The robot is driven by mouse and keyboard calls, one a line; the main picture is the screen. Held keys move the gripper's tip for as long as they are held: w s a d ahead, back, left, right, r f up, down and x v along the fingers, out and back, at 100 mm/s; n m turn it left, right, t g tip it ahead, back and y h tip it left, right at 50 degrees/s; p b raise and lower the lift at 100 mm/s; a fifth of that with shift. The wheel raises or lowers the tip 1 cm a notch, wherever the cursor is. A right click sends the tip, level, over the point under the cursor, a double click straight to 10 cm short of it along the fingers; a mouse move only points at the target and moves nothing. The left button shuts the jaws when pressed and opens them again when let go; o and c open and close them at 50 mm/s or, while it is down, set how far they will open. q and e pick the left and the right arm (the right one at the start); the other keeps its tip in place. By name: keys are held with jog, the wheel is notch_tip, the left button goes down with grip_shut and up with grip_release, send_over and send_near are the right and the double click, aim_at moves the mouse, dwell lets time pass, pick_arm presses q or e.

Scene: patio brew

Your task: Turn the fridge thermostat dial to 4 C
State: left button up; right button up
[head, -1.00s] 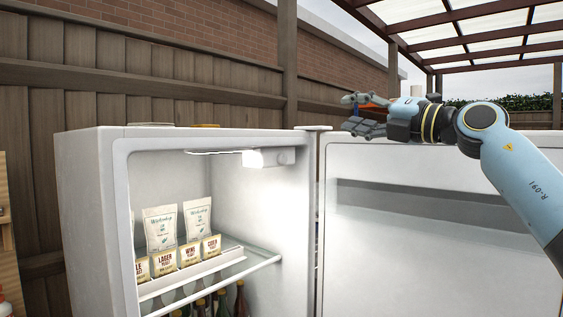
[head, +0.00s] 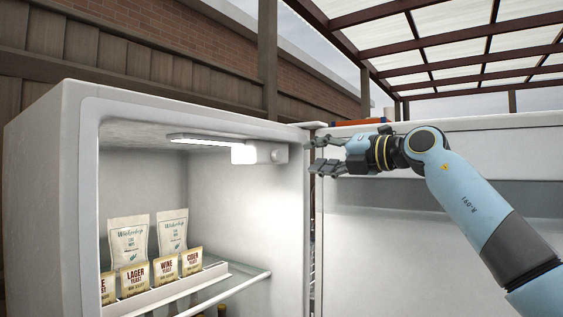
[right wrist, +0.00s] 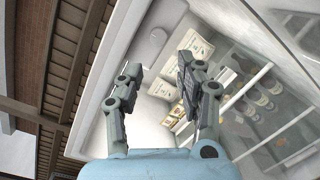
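The fridge (head: 55,150) stands open with its door (head: 420,250) swung to the right. The thermostat housing (head: 243,154) is a white box under the ceiling at the inner right wall, beside a lit lamp strip. My left gripper is not in view.
An orange-red object (head: 358,123) lies behind the door's top edge. The upper fridge space is clear.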

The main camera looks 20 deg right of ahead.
aim_at(279, 156)
jog(key=p+x, duration=0.1)
jog(key=x, duration=0.9)
jog(key=shift+s+r, duration=0.1)
jog(key=shift+c, duration=0.3)
jog(key=shift+p, duration=0.3)
grip_shut()
